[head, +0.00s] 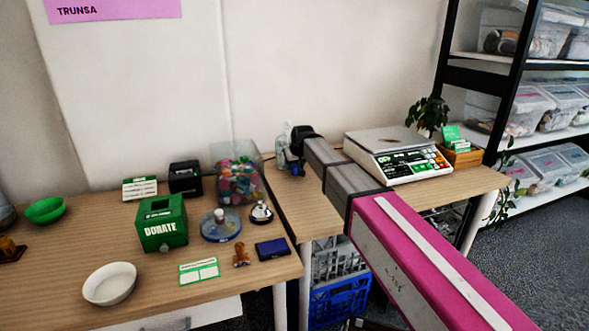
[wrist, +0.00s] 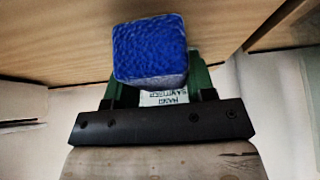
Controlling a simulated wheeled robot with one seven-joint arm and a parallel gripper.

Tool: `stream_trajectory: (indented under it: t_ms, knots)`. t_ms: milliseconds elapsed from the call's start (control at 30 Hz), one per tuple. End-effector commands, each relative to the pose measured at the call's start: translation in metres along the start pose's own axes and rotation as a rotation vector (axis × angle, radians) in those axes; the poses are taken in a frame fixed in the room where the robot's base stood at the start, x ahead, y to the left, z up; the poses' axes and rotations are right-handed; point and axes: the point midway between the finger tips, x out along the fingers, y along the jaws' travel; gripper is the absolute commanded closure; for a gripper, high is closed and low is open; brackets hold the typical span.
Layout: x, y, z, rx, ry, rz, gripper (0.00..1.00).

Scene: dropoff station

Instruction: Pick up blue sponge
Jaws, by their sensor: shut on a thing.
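The blue sponge (wrist: 150,45) shows large in the wrist view, with a bright blue top face and a paler lower face. My gripper (wrist: 157,83) is shut on it, with a green finger at each side. In the head view my arm reaches over the right-hand table, and its dark end (head: 303,140) is beside a clear bottle. A white label reading hand sanitiser (wrist: 165,98) shows upside down between the fingers, below the sponge in the picture.
Close by stand the clear bottle (head: 282,146), a weighing scale (head: 398,160), a potted plant (head: 428,113) and a tub of colourful items (head: 237,180). The left table holds a green donation box (head: 162,226), a white bowl (head: 109,284) and a dark blue pad (head: 272,249).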

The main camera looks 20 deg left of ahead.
Motion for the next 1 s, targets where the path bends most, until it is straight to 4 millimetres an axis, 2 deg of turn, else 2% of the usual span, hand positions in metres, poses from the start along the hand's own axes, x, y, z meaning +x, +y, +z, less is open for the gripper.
stream_trajectory:
  t_ms: [267,800,1000]
  knots:
    - [-0.042,0.000,-0.025,0.000,0.003,0.000,0.72]
    - [-0.111,-0.001,0.101,0.000,0.001,0.000,0.72]
    - [-0.129,0.000,0.131,0.000,0.001,0.000,0.72]
